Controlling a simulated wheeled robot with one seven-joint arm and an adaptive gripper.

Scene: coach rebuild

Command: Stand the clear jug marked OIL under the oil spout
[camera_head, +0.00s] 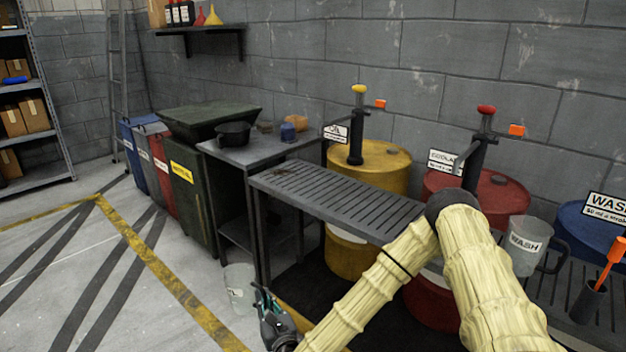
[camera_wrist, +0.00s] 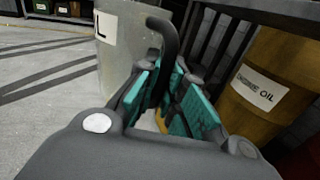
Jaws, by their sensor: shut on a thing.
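The clear jug marked OIL (camera_head: 240,289) is low beside the left front leg of the slatted bench, seen upright in the head view. I cannot tell whether it touches the floor. In the wrist view the jug (camera_wrist: 130,60) shows part of its label, an "L". My gripper (camera_head: 266,303) is at its right side. In the wrist view my gripper (camera_wrist: 165,95) has its teal pads shut on the jug's black handle (camera_wrist: 165,50). The oil pump with a yellow knob (camera_head: 357,125) stands on the yellow drum (camera_head: 378,165) behind the bench, by a sign (camera_head: 336,133). Its outlet is unclear.
A red drum (camera_head: 500,192) with a pump and a WASH jug (camera_head: 527,246) are to the right. A grey table (camera_head: 255,150) with a dark pot (camera_head: 233,133) and bins are left.

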